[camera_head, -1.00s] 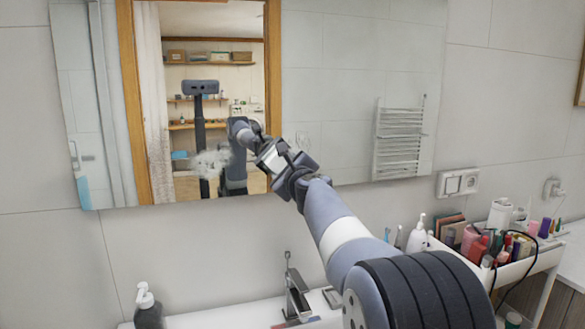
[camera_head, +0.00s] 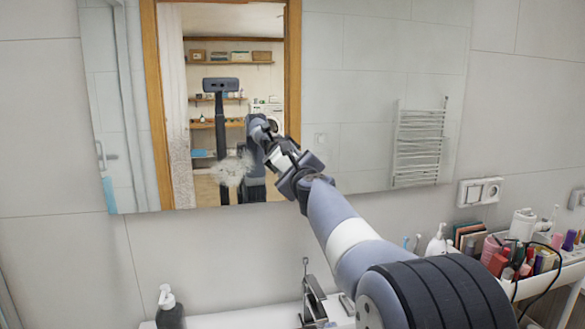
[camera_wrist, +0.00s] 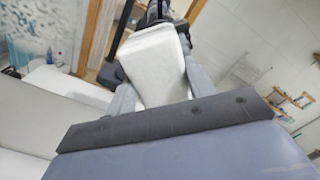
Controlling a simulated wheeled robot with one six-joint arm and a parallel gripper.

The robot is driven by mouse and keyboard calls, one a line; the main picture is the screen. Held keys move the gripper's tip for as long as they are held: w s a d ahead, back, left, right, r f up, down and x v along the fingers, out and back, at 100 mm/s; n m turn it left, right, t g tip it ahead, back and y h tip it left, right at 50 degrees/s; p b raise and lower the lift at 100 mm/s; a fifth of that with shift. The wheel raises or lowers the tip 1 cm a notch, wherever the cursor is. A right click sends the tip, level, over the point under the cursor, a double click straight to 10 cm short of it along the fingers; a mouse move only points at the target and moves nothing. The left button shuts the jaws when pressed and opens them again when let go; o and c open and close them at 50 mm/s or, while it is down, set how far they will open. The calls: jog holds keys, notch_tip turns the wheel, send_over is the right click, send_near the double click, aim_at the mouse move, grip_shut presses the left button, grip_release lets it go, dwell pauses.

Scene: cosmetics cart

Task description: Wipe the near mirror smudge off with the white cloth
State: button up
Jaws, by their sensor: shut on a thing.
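My gripper (camera_head: 281,156) is shut on the white cloth (camera_wrist: 152,62), which shows as a folded pad between the fingers in the wrist view. In the head view only a small part of the cloth shows at the gripper's end. The mirror (camera_head: 350,75) hangs on the wall ahead. A whitish, cloudy smudge (camera_head: 231,170) lies on its lower part, left of my gripper. I cannot tell whether the cloth touches the glass.
A tap (camera_head: 313,297) stands at the basin below the mirror, with a soap dispenser (camera_head: 169,308) to its left. A cart full of cosmetics (camera_head: 535,267) is at the right, by a wall socket (camera_head: 479,192). The shelves, towel rack and doorway appear as reflections in the mirror.

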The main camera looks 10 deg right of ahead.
aim_at(329, 160)
jog(key=shift+d+b, duration=0.55)
jog(key=shift+d, duration=5.2)
jog(key=shift+a, duration=0.1)
jog(key=shift+a+p, duration=0.35)
jog(key=shift+a, duration=5.35)
jog(key=shift+s, duration=0.1)
jog(key=shift+s+b, duration=0.75)
jog(key=shift+s, duration=2.2)
jog(key=shift+s, duration=0.15)
